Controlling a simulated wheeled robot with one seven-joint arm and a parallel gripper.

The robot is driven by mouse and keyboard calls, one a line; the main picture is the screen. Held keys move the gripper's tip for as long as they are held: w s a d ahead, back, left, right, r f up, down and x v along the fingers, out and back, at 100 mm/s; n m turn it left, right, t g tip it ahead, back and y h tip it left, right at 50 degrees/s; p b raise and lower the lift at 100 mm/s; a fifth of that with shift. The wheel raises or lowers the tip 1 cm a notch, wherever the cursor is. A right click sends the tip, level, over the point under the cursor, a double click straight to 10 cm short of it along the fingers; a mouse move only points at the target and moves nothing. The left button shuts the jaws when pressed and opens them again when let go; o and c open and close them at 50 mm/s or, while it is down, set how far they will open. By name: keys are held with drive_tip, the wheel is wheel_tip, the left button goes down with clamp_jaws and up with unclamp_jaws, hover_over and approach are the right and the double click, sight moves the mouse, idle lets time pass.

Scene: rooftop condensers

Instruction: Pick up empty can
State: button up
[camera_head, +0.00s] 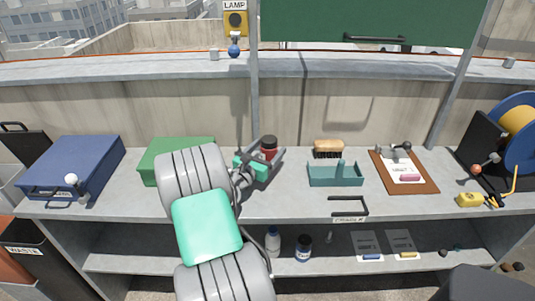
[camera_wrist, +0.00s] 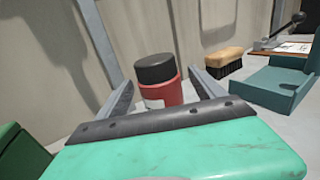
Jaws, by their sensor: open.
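A red can (camera_head: 269,146) with a black top stands upright on the grey bench top, toward the wall. In the wrist view the red can (camera_wrist: 166,93) shows a pale label patch low on its side, and its base is hidden behind my gripper's palm. My gripper (camera_head: 262,155) is open and empty over the bench. In the wrist view its two fingers (camera_wrist: 160,88) point toward the can, one on each side, with gaps showing. I cannot tell how deep the can is between them. Whether the can is empty does not show.
A brush (camera_head: 328,148) and a teal tray (camera_head: 335,179) stand right of the can. A green box (camera_head: 165,154) and a blue case (camera_head: 76,166) are to the left. A clipboard (camera_head: 418,181) lies farther right. The wall rises close behind.

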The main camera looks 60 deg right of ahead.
drive_tip(key=d, duration=0.3)
drive_tip(key=shift+d, duration=0.35)
drive_tip(key=c, duration=1.5)
drive_tip(key=shift+o, duration=0.2)
drive_tip(key=shift+r, duration=0.15)
